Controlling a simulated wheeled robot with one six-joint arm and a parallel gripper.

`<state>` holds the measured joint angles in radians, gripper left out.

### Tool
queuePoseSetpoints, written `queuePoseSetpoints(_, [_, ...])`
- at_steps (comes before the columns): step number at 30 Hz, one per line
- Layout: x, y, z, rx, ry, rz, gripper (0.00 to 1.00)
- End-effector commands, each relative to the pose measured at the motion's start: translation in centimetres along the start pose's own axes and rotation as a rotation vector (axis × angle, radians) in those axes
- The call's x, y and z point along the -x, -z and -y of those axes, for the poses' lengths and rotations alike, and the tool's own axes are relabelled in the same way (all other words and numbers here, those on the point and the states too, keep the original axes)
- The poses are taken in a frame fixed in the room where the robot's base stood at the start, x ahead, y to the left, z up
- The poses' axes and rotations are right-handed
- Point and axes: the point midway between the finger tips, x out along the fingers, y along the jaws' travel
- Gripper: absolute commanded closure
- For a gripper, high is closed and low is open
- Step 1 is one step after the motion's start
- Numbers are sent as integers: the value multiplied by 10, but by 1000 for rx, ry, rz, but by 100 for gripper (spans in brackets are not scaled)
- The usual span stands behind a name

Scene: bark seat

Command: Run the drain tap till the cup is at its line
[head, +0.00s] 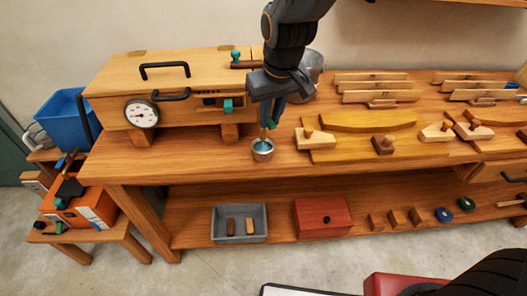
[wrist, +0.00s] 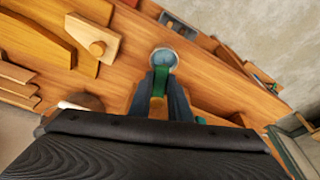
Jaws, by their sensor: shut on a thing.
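The metal cup (head: 263,151) stands upright on the bench near its front edge, with bluish liquid showing inside. It also shows in the wrist view (wrist: 164,58), just beyond my fingertips. My gripper (head: 270,122) points down above the cup, its fingers shut on a green tap handle (wrist: 159,82). A bit of brass shows below the handle in the head view, over the cup. The fingers hide most of the tap, and I cannot make out a stream. The cup's line is too small to see, so I cannot tell the level against it.
A long wooden box (head: 180,75) with a round dial (head: 142,113) stands left of my gripper. A grey metal vessel (head: 313,72) is partly behind my arm. Wooden forms (head: 360,120) lie to the right. A grey tray (head: 238,224) and red box (head: 322,217) sit on the lower shelf.

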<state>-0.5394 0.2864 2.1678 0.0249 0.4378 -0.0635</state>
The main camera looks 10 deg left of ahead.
Motion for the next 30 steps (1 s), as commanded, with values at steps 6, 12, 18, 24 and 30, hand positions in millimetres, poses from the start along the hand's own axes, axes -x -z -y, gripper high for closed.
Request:
queuePoseSetpoints(6, [2, 1, 5, -80, -21, 2, 99])
queuePoseSetpoints(12, [1, 3, 12, -206, -53, -1, 99])
queuePoseSetpoints(18, [-1, 5, 18, -333, -85, -2, 99])
queuePoseSetpoints(24, [-1, 5, 20, -387, -98, -3, 98])
queuePoseSetpoints(30, [-1, 5, 21, -386, -97, -3, 75])
